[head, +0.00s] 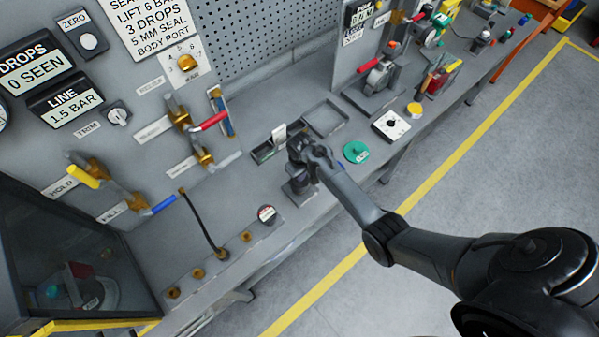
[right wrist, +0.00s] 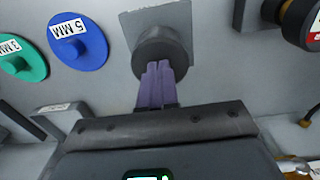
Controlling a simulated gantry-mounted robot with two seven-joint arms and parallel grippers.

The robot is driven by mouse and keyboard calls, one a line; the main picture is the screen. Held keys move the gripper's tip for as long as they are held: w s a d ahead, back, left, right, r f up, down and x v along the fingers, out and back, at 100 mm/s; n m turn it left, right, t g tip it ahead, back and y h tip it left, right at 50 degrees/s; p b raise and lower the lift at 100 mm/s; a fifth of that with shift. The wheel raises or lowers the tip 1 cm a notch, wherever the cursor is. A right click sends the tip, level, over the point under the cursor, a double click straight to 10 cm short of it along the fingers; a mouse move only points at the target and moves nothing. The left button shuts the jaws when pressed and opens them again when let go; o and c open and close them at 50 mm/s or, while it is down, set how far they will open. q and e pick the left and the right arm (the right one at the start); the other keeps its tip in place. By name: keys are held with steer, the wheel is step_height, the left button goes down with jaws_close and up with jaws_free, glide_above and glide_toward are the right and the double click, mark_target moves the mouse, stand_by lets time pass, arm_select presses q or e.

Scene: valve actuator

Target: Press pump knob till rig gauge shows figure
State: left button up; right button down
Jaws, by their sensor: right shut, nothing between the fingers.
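My right gripper (head: 299,177) is shut and empty, pointing down over the pump on the bench. In the right wrist view its two purple fingers (right wrist: 158,72) are together, with their tips at the dark round pump knob (right wrist: 160,45). I cannot tell whether they touch or press it. The pump's grey base (head: 297,194) shows under the gripper in the head view; the knob is mostly hidden there. The line readout (head: 68,105) on the panel shows 1.5 BAR. A round gauge (head: 2,116) is cut off at the left edge, its reading not visible. My left gripper is not in view.
A sign (head: 150,25) reads LIFT 6 BAR, 3 DROPS, 5 MM SEAL, BODY PORT. The drops readout (head: 30,70) shows 0 SEEN. Valves with a red lever (head: 214,121), a hose (head: 203,228) and a green disc (head: 356,152) are near. A blue 5 MM disc (right wrist: 78,41) lies beside the pump.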

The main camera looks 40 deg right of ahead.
steer(key=shift+r+p, duration=1.55)
steer(key=shift+r, duration=0.95)
stand_by(0.4)
